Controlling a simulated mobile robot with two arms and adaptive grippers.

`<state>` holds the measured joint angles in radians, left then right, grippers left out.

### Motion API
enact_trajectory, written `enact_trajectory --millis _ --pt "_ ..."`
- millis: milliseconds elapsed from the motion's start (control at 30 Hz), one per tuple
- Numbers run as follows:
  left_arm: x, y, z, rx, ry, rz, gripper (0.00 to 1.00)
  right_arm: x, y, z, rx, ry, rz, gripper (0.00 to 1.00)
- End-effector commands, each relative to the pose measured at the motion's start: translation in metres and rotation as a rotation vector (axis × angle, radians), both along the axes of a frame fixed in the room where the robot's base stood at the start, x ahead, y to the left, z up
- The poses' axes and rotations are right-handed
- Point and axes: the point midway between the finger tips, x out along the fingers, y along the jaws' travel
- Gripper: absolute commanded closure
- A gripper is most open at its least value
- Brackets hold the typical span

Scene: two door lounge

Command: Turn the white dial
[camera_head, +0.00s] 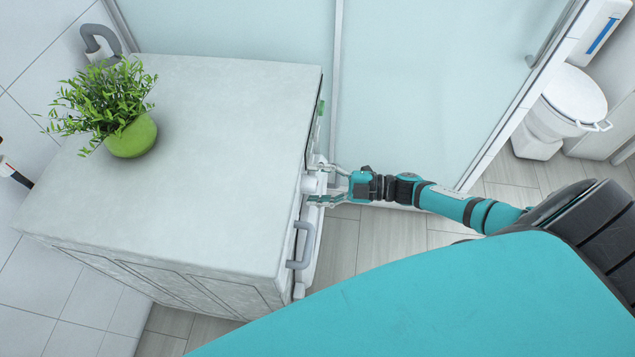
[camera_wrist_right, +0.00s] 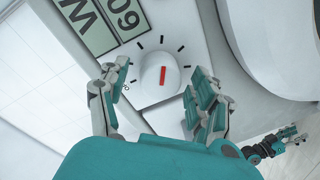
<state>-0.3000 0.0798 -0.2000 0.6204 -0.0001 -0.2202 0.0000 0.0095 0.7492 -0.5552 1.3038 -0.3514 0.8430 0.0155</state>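The white dial (camera_wrist_right: 160,78) is round with a red pointer line, on the machine's white front panel, with black tick marks around its top. In the head view it shows as a small white knob (camera_head: 311,183) on the front. My right gripper (camera_wrist_right: 158,90) is open, with one finger on each side of the dial. A gap shows on the left side; the right finger is very close, and I cannot tell if it touches. It also shows in the head view (camera_head: 325,184). What looks like my left gripper (camera_wrist_right: 290,138) is small at the right wrist view's lower right; its finger state is unclear.
A green display (camera_wrist_right: 105,22) lies beside the dial, and a round white door (camera_wrist_right: 275,45) is at upper right. A light countertop (camera_head: 200,130) holds a green potted plant (camera_head: 131,137). A grey handle (camera_head: 304,245) sticks out near the dial. Glass panels (camera_head: 420,90) stand behind my arm.

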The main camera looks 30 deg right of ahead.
Motion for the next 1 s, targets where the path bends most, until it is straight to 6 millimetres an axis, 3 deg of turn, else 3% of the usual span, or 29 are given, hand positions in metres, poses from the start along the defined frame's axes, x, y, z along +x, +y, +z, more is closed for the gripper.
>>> enact_trajectory --millis 367,800,1000 --pt "-0.001 0.002 0.0 0.002 0.002 0.0 0.6 -0.006 -0.008 0.0 0.0 0.001 0.001 0.34" --pt "0.0 0.0 0.0 0.0 0.0 0.0 0.6 -0.055 -0.079 0.006 -0.003 0.002 -0.001 0.34" --pt "0.0 0.0 0.0 0.0 0.0 0.0 0.6 -0.066 -0.096 0.008 0.0 0.001 -0.001 0.34"
